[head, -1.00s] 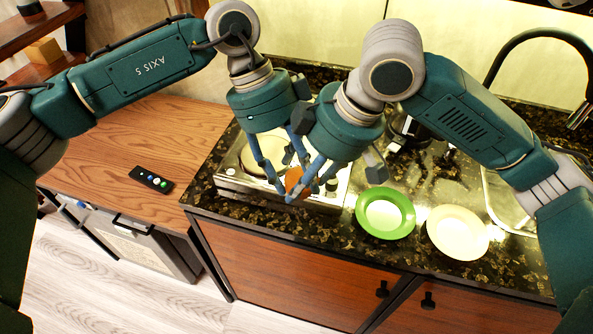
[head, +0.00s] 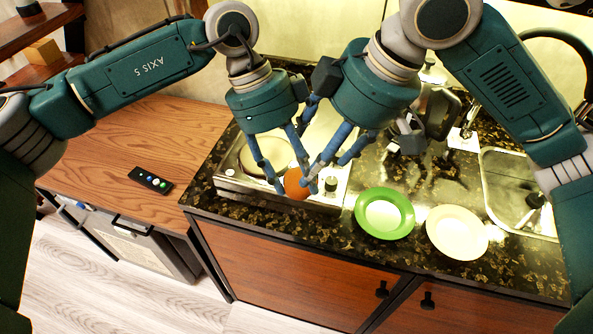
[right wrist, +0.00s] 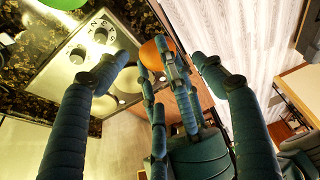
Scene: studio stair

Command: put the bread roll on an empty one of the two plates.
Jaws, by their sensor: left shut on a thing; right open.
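The bread roll (head: 296,184) is orange-brown and round. It is held above the counter's front edge, before the stove. My left gripper (head: 288,176) is shut on it from above. My right gripper (head: 324,168) is open just to the right of the roll. In the right wrist view its two fingers (right wrist: 160,72) stand spread to either side, with the roll (right wrist: 155,52) and my left fingers between them, beyond. A green plate (head: 360,213) and a cream plate (head: 457,232) lie on the counter to the right, both empty.
A stove (head: 238,185) with knobs is behind and below the grippers. The sink (head: 510,180) is at the right, with dark items behind the green plate.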

